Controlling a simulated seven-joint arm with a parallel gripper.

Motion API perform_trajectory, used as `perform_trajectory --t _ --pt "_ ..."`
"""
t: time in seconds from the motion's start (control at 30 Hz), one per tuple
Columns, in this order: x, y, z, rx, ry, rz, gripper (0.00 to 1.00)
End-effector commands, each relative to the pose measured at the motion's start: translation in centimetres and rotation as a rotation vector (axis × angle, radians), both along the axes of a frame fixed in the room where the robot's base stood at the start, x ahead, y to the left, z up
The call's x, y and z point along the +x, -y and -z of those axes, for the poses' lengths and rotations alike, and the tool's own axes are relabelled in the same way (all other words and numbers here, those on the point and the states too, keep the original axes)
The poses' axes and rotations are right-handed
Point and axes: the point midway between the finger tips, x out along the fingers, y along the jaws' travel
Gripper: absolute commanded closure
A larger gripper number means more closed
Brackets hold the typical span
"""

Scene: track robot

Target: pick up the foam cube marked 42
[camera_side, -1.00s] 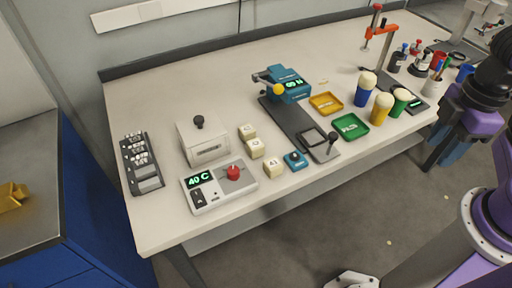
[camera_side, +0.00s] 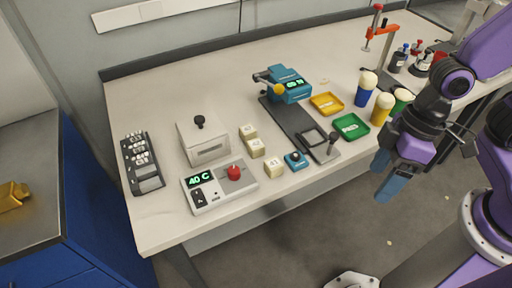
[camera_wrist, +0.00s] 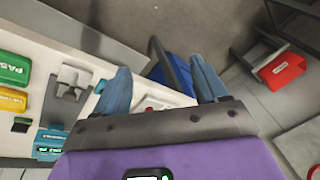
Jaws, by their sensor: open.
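Three cream foam cubes stand in a loose row on the table: a back cube (camera_side: 248,132), a middle cube (camera_side: 256,148) and a front cube (camera_side: 274,169). They have dark marks on top, too small to read surely, so I cannot tell which is 42. My gripper (camera_side: 386,175) is open and empty, off the table's front edge at the right, well apart from the cubes. Its two blue fingers also show in the wrist view (camera_wrist: 160,70); I cannot make out any cube there.
A grey box with a red knob (camera_side: 220,186) and a lidded box (camera_side: 203,140) stand left of the cubes. A small blue button box (camera_side: 296,160) and a lever fixture (camera_side: 326,152) stand right. Green (camera_side: 350,127) and yellow (camera_side: 327,104) trays and foam-topped cups (camera_side: 381,108) lie beyond.

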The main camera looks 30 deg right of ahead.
Motion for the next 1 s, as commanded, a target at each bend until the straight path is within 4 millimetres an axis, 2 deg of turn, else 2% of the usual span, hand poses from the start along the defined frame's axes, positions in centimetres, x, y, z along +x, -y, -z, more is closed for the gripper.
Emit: perform_trajectory --t 0.03,0.2,0.3,0.43,0.57,0.7,0.83,1.0 --pt "0.5 -1.9 1.1 0.02 -0.008 0.05 0.28" --pt "2.7 -7.4 4.2 0.099 0.019 0.26 0.28" --pt "4.2 -9.9 6.0 0.132 0.064 0.387 0.28" --pt "6.3 -12.1 8.4 0.16 0.158 0.546 0.28" --pt "8.2 -13.1 10.4 0.179 0.293 0.69 0.28" --pt "10.0 -13.1 11.7 0.193 0.481 0.814 0.28" --pt "11.0 -12.3 11.8 0.208 0.685 0.89 0.28" --pt "11.3 -11.1 10.9 0.228 0.91 0.926 0.28"
